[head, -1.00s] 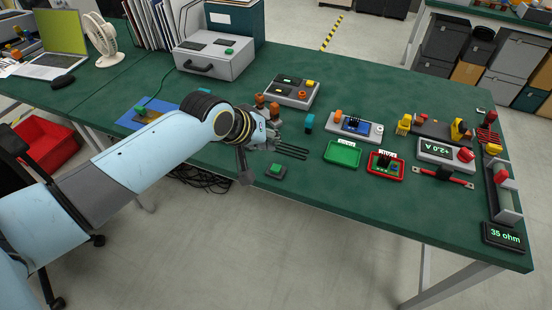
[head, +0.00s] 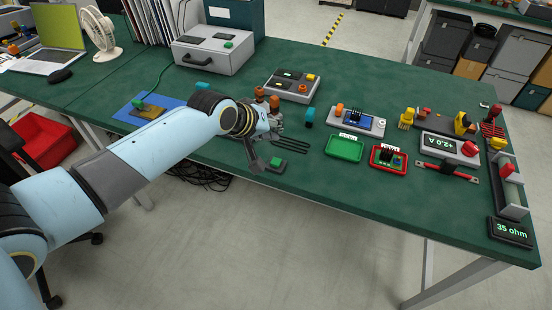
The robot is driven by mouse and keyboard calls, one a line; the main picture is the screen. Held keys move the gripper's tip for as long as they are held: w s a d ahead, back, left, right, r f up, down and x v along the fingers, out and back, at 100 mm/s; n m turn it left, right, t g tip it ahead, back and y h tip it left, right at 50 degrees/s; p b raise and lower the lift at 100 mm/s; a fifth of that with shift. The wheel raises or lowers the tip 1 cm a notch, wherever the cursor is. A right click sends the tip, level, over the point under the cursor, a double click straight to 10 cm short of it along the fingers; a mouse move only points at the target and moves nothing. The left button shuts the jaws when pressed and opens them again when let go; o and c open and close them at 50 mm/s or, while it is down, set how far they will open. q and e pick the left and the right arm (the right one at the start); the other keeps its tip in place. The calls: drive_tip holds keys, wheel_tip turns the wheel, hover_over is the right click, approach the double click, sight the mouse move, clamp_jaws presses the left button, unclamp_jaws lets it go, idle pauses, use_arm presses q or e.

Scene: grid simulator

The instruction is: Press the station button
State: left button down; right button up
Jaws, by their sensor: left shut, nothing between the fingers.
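The station button is a small dark box with a green top (head: 277,161), near the front edge of the green table in the head view. My left gripper (head: 257,166) reaches in from the left, its dark fingers pointing down just left of the button box. The fingers are shut and empty. Their tip looks very close to the box's left side; I cannot tell whether they touch. The green top is visible. My right gripper is not in view.
Dark prongs (head: 291,146) lie just behind the button. A grey box with coloured knobs (head: 292,86) stands farther back. A green tray (head: 345,148) and a red tray (head: 388,159) lie to the right. Bare table lies between the button and green tray.

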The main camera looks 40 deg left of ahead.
use_arm(q)
drive_tip(key=b, duration=0.5)
hover_over(274, 160)
wheel_tip(274, 160, down, 5)
drive_tip(key=shift+f, duration=0.85)
idle(0.3)
drive_tip(key=shift+f, duration=0.4)
drive_tip(key=shift+f+b, duration=0.45)
idle(0.5)
idle(0.4)
drive_tip(key=shift+r+p, duration=0.85)
drive_tip(key=shift+p, duration=0.2)
